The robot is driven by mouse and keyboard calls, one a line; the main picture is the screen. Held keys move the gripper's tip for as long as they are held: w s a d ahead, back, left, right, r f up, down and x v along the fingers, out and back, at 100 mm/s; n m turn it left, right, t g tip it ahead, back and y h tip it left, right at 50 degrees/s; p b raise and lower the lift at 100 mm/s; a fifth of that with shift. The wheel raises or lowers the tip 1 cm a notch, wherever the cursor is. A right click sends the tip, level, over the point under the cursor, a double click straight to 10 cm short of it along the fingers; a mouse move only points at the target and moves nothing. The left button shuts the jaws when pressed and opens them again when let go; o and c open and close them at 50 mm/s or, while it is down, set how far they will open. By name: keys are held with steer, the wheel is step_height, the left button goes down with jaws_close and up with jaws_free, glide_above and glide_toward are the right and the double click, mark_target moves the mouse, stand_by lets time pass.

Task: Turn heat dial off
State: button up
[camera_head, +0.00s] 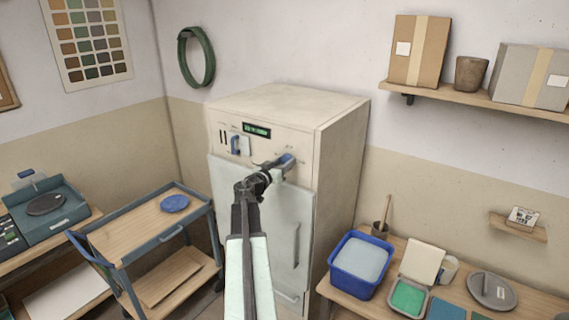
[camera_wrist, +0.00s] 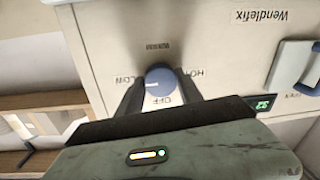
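The heat dial is a round blue knob (camera_wrist: 160,82) on the cream front of the kiln-like cabinet (camera_head: 340,150). In the wrist view it appears upside down, with "OFF" below it in the picture and other labels around it. A pale mark on the knob points left, towards the label that seems to read "LOW". My gripper (camera_wrist: 159,76) has one dark finger on each side of the knob. Whether the fingers touch it cannot be told. In the head view my gripper (camera_head: 282,163) is at the dial (camera_head: 288,158), partly covering it.
A blue-handled switch (camera_head: 236,144) and a lit green display (camera_head: 257,130) sit left of the dial. A trolley (camera_head: 125,240) stands left of the cabinet. A bench with a blue tub (camera_head: 346,287) stands on the right.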

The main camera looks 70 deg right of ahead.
steer(key=c, duration=0.4)
steer(key=shift+s, duration=0.1)
steer(key=shift+n, duration=0.3)
steer(key=n, duration=0.3)
steer(key=shift+n+p, duration=0.3)
steer(key=shift+p, duration=0.05)
steer(key=n, duration=0.4)
steer(key=shift+y, duration=0.3)
steer(key=n, duration=0.4)
steer(key=shift+n+g+p, duration=0.3)
steer(key=shift+p, duration=0.1)
steer(key=shift+n, duration=2.1)
